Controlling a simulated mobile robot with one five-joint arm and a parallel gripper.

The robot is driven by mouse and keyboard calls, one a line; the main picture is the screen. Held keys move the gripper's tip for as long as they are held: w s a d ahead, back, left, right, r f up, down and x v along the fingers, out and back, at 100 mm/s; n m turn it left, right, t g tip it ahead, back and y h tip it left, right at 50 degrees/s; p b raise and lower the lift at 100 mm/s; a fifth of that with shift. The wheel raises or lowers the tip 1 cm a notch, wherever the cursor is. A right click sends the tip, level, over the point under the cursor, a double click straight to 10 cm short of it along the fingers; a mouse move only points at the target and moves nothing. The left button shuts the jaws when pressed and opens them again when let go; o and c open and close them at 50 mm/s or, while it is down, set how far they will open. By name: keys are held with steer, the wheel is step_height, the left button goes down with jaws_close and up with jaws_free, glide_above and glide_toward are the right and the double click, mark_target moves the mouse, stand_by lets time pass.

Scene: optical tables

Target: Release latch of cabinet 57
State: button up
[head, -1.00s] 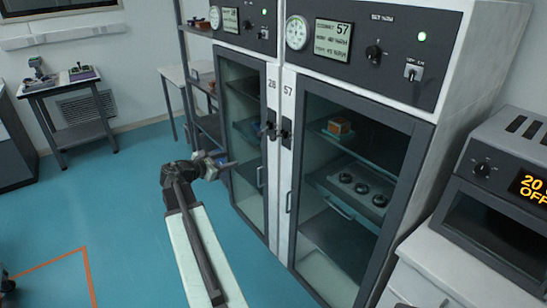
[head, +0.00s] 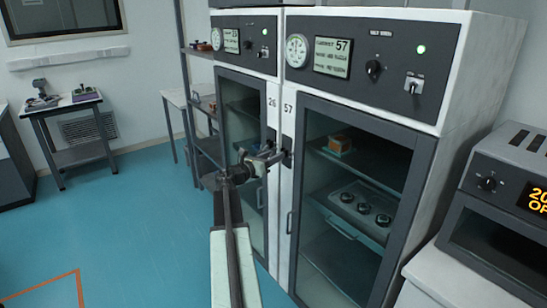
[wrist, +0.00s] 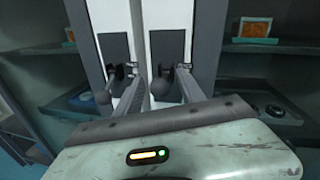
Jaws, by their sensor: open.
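Cabinet 57 (head: 312,97) is the right of two tall glass-door cabinets, and its door is shut. Its dark latch (head: 287,150) sits high on the door's left edge. In the wrist view its latch is the right one, a round-knobbed handle (wrist: 162,87) on a black plate. My gripper (head: 272,156) is at the latches' height, close in front of the cabinets. In the wrist view my open fingers (wrist: 161,74) appear on either side of the right knob; I cannot tell whether they touch it. They hold nothing.
The neighbouring cabinet's latch (wrist: 104,96) is just left of my left finger. A shut glass door (head: 243,115) is on that cabinet. An oven-like device (head: 510,190) stands on a counter at right. Blue floor (head: 140,220) is clear at left.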

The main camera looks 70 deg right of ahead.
jaws_close()
steer(key=shift+r, duration=0.1)
